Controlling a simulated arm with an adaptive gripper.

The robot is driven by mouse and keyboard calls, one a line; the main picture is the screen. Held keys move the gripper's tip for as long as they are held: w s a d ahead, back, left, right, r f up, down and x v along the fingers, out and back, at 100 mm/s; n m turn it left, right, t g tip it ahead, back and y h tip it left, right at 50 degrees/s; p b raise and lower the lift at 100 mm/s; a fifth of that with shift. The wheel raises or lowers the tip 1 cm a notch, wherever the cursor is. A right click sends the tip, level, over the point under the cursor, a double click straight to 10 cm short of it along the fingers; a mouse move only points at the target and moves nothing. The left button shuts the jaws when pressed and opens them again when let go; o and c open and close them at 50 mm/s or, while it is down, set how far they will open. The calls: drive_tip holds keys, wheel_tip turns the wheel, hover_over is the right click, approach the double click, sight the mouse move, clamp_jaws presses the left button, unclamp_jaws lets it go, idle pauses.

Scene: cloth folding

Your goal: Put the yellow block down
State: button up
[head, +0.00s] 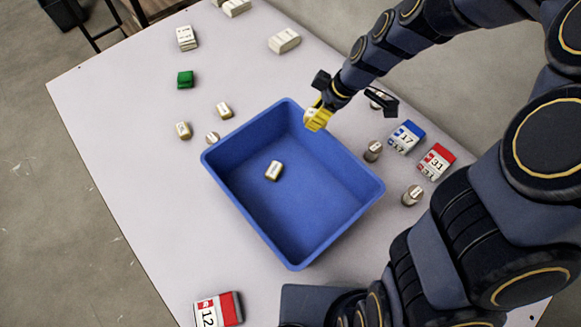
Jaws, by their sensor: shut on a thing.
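The yellow block (317,121) is at the end of my gripper (325,105) in the head view. My gripper is shut on it, with the fingertips partly hidden. The block shows over the far right part of the blue bin (233,201), near its back rim. I cannot tell its exact height above the bin floor. Inside the bin, a small beige can (273,170) lies on the floor toward the left.
A green block (185,79) and white blocks (285,41) lie at the back. Small cans (183,130) lie left of the bin. A blue block (406,138) and a red block (437,161) stand right. Another red-white block (218,309) is at the front. The left tabletop is mostly clear.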

drive_tip(key=s+a+n+g, duration=0.2)
drive_tip(key=s+a+n, duration=0.1)
drive_tip(key=a+n, duration=0.25)
drive_tip(key=n+g+h, duration=0.3)
drive_tip(key=n, duration=0.9)
hover_over(273, 200)
drive_tip(key=shift+m, duration=0.35)
drive_tip(key=f, duration=1.1)
drive_tip(key=w+f, duration=0.1)
drive_tip(key=f, duration=0.5)
drive_tip(key=shift+d+f, duration=0.1)
drive_tip(key=shift+d, duration=0.1)
drive_tip(key=shift+f, duration=0.15)
drive_tip(key=o, duration=0.8)
drive_tip(key=v, duration=1.2)
drive_tip(key=shift+w+d, duration=0.1)
drive_tip(key=shift+d, duration=0.1)
